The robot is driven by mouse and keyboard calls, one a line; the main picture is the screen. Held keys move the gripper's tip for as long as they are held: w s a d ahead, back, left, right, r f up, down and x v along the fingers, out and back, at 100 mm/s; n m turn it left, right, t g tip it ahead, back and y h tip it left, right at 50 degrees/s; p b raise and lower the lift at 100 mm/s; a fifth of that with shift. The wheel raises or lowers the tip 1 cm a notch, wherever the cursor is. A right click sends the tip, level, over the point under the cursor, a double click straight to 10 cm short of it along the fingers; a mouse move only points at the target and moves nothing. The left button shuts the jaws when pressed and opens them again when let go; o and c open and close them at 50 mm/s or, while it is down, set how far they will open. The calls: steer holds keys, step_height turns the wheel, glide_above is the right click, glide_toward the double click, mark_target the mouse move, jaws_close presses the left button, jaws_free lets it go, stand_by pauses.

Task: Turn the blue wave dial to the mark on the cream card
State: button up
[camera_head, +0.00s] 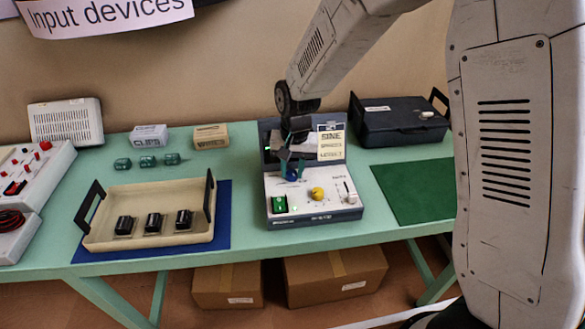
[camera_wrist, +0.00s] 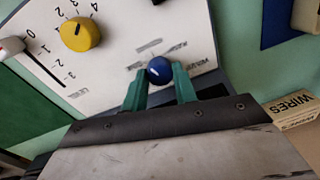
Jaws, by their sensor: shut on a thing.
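The blue wave dial (camera_head: 292,174) is on the white sloped panel of the device (camera_head: 335,213), left of a yellow knob (camera_head: 317,193). In the wrist view the blue dial (camera_wrist: 159,70) sits between the two green fingertips of my gripper (camera_wrist: 160,80), which is shut on it. Printed labels show around the dial, but they are too blurred to read. My gripper (camera_head: 291,168) reaches down from above in the head view and partly hides the dial.
A green lit switch (camera_head: 279,204) and a slider (camera_head: 350,192) flank the knobs. A cream tray (camera_head: 146,241) with black parts stands left on a blue mat. A dark case (camera_head: 400,121) stands behind right. A green mat (camera_head: 415,190) lies bare at right.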

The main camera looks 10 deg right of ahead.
mark_target(293, 171)
steer(key=shift+w+n, duration=0.1)
steer(key=shift+n, duration=2.1)
steer(key=o, duration=1)
steer(key=shift+r, duration=0.15)
step_height(293, 171, up, 8)
steer(key=shift+d+f, duration=0.15)
steer(key=shift+f, duration=0.05)
